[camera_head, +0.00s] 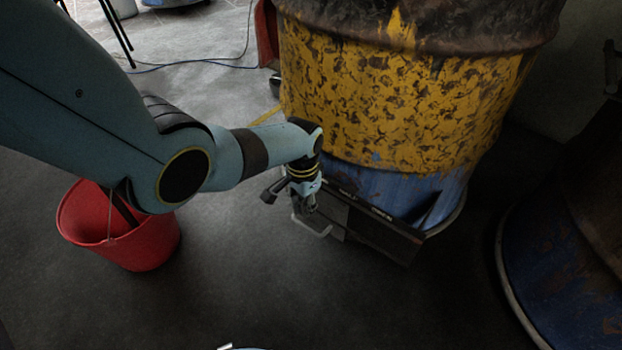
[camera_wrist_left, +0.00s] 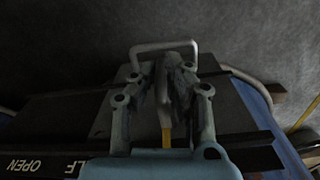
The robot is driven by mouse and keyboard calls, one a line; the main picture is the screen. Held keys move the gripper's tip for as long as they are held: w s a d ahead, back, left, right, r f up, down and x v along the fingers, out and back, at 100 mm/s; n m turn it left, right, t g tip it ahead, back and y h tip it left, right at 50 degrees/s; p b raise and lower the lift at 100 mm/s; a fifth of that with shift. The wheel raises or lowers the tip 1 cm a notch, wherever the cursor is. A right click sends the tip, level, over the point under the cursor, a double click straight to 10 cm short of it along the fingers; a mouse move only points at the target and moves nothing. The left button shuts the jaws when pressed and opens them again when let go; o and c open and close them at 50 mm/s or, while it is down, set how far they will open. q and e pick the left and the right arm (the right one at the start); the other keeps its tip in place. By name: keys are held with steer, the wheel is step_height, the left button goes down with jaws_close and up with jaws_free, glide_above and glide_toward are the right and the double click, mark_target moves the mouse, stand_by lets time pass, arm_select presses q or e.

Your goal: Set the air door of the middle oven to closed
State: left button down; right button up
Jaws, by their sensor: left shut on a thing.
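The middle oven (camera_head: 400,95) is a rusty yellow barrel with a blue lower band. Its air door (camera_head: 334,223) is a dark plate in a dark rail (camera_head: 385,228) low on the front, with a pale loop handle (camera_head: 312,226). In the left wrist view the handle (camera_wrist_left: 165,45) lies beyond the fingertips. My left gripper (camera_head: 307,199) is at the door, and in the wrist view the gripper (camera_wrist_left: 165,80) is shut on a grey part of it, largely hidden. The rail lettering (camera_wrist_left: 50,166) reads OPEN and part of HALF, upside down. A yellow mark (camera_wrist_left: 167,137) shows between the fingers. My right gripper is not in view.
A red bucket (camera_head: 130,240) stands on the floor at the left, below my left arm. Another blue, rusty barrel (camera_head: 570,270) stands at the right edge. A cable (camera_head: 200,63) runs over the floor behind. The dark floor in front of the oven is clear.

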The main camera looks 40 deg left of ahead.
arm_select(q)
steer(key=shift+w+a+r, duration=0.1)
steer(key=shift+w+a, duration=0.05)
steer(key=shift+a, duration=0.25)
steer(key=c, duration=1.4)
jaws_free()
steer(key=shift+a, duration=0.1)
steer(key=shift+d, duration=0.2)
step_height(320, 180, up, 12)
steer(key=shift+a+f, duration=0.1)
